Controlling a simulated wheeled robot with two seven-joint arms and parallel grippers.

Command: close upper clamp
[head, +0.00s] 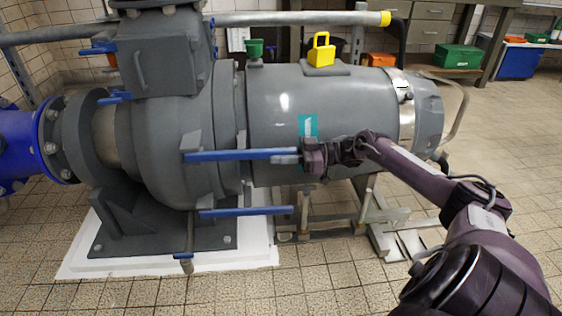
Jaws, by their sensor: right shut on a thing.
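The upper clamp shows as a long blue lever (240,155) lying almost level across the joint between the grey pump casing (185,130) and the motor (340,105). My right gripper (289,159) is shut on the right end of this lever. The gripper hides the lever's tip. A second blue lever (245,211) lies below it, also almost level, and nothing touches it. My left gripper is not in view.
A blue pipe (24,145) joins the pump at the left. A yellow lifting lug (321,50) tops the motor. A metal stand (372,215) is under the motor. A workbench (430,25) with a green box (458,57) stands behind. The tiled floor at right is clear.

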